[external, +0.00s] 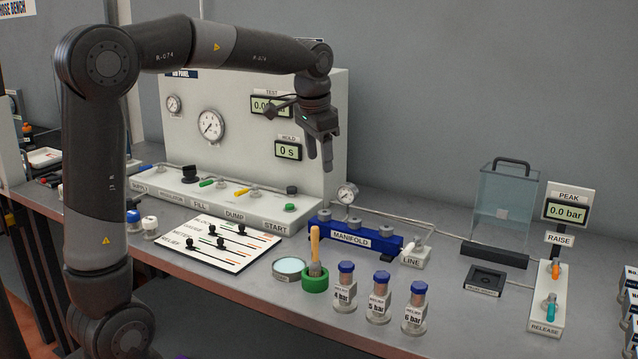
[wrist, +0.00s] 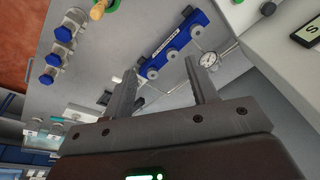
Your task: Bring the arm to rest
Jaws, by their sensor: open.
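My gripper (external: 322,150) hangs from the bent arm in the external view, pointing down in the air in front of the white test panel (external: 325,110). In the wrist view my gripper (wrist: 165,90) shows two dark fingers spread apart with nothing between them. The blue manifold (external: 355,237) lies on the bench below and to the right of it, and it also shows in the wrist view (wrist: 172,45) beyond the fingers. The gripper touches nothing.
Relief bottles with blue caps (external: 379,298) and a green pot with a brush (external: 315,278) stand along the bench front. A pressure gauge (external: 347,194) rises behind the manifold. A clear box (external: 508,200) and a peak display (external: 567,212) stand at the right.

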